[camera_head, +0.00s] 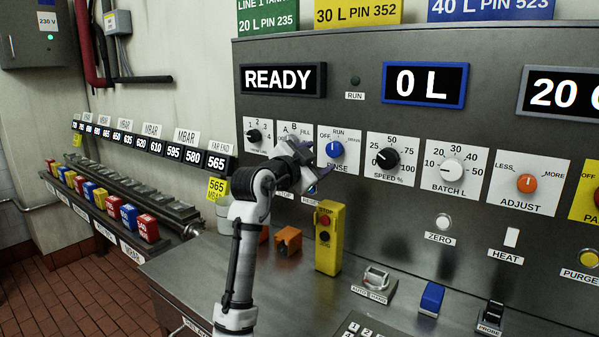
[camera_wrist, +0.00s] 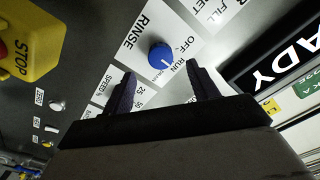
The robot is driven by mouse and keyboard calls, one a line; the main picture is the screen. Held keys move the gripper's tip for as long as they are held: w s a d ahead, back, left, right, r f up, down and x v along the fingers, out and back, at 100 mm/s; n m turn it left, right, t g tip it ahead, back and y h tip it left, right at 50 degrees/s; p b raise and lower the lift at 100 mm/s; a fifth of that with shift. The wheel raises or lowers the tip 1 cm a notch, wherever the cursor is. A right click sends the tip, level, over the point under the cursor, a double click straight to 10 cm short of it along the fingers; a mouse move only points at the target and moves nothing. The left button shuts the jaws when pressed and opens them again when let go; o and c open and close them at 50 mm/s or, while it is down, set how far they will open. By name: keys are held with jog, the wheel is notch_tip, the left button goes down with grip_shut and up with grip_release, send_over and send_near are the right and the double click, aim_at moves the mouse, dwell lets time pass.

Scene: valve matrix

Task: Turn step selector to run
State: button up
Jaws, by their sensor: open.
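The blue knob (camera_head: 335,150) sits on a white plate marked OFF, RUN, DRAIN and RINSE on the grey panel. It also shows in the wrist view (camera_wrist: 160,55), just beyond the gap between my fingers. A white line marks the knob; its exact setting is too small to read surely. My gripper (camera_head: 319,160) is at the lower left of this knob in the head view and hides part of the neighbouring plate. In the wrist view my gripper (camera_wrist: 161,70) is open and empty, with dark fingers spread either side of the knob's line. I cannot see contact.
A black speed knob (camera_head: 386,158) is right of the blue one, and a small black knob (camera_head: 254,136) is to the left. A yellow stop box (camera_head: 328,236) stands below on the counter. An orange block (camera_head: 288,241) is beside it.

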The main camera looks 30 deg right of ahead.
jog(key=b+v, duration=0.1)
jog(key=v, duration=0.7)
jog(key=shift+b, duration=0.3)
